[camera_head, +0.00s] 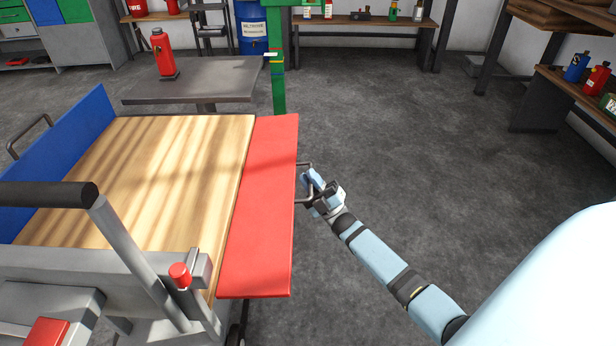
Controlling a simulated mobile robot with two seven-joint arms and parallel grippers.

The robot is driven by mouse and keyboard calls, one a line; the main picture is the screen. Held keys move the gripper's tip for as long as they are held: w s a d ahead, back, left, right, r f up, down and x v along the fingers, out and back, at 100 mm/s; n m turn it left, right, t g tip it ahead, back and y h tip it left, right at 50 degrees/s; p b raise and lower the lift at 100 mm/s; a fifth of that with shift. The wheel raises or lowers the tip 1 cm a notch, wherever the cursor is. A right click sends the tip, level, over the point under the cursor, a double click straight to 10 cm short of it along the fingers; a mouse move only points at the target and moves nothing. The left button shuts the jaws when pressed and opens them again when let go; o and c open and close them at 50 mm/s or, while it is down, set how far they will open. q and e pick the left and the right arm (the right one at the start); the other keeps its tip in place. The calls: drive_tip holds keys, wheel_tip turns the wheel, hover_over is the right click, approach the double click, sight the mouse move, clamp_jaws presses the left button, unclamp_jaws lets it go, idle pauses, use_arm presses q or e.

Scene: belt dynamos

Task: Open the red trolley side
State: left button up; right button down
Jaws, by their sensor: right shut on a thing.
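The red trolley side (262,210) is a flat panel along the right edge of the trolley's wooden deck (170,175). Its broad inner face shows and it leans outward; its exact angle is hard to tell. A dark bar handle (303,164) sticks out from its outer edge. My right gripper (314,190) is at this handle, just right of the panel, and is shut on it. The fingertips are partly hidden among the handle's bars. My left gripper is not in view.
A blue side (62,150) stands upright on the trolley's left. A dark push bar (48,194) and red knob (180,274) are at the near end. A grey table (190,88) with a red bottle and a green post (278,85) stand behind. The floor right is clear.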

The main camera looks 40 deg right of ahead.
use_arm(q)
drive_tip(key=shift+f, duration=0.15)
use_arm(e)
drive_tip(key=shift+d+f, duration=0.1)
drive_tip(key=shift+f, duration=0.25)
drive_tip(key=c, duration=1.2)
unclamp_jaws()
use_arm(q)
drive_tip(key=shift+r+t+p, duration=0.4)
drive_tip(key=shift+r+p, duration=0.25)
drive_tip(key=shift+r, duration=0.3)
use_arm(e)
drive_tip(key=v, duration=1.4)
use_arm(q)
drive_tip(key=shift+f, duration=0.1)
use_arm(e)
drive_tip(key=shift+r, duration=0.1)
